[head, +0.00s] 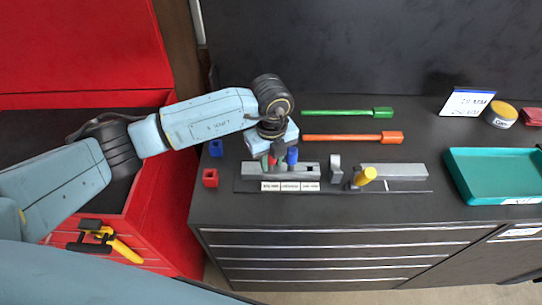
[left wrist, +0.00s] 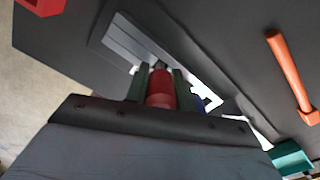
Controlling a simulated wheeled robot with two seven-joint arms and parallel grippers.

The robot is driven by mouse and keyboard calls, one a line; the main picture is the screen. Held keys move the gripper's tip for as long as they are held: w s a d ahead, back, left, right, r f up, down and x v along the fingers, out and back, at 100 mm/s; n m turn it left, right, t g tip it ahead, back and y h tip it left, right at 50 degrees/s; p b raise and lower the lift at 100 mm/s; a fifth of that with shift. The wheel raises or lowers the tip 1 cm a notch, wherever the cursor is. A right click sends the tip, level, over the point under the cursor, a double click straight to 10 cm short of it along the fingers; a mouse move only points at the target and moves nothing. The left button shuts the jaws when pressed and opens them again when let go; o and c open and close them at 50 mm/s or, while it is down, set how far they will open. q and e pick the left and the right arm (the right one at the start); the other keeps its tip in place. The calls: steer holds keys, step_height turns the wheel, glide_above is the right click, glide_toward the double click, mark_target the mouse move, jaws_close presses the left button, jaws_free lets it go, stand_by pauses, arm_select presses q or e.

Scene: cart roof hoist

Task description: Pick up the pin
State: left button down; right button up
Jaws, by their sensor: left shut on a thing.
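My left gripper (left wrist: 159,92) is shut on a red pin (left wrist: 160,88), which sits between its two fingers in the left wrist view. In the head view the gripper (head: 273,154) points down over a grey block (head: 308,171) with a row of white labels at its front. The red pin is mostly hidden there. I cannot tell whether its lower end is in the block or just above it. A blue pin (head: 292,156) stands close on the right. A yellow pin (head: 365,176) leans farther right on the same strip. My right gripper is not in view.
A green rod (head: 345,112) and an orange rod (head: 350,138) lie behind the block. A teal tray (head: 500,180) is at the right. Blue and red small blocks (head: 210,178) lie at the left. A red toolbox (head: 150,215) stands beside the cabinet.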

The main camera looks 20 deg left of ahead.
arm_select(q)
steer(key=shift+r, duration=0.1)
step_height(320, 180, up, 10)
steer(key=shift+f+b, duration=0.1)
steer(key=shift+b, duration=0.55)
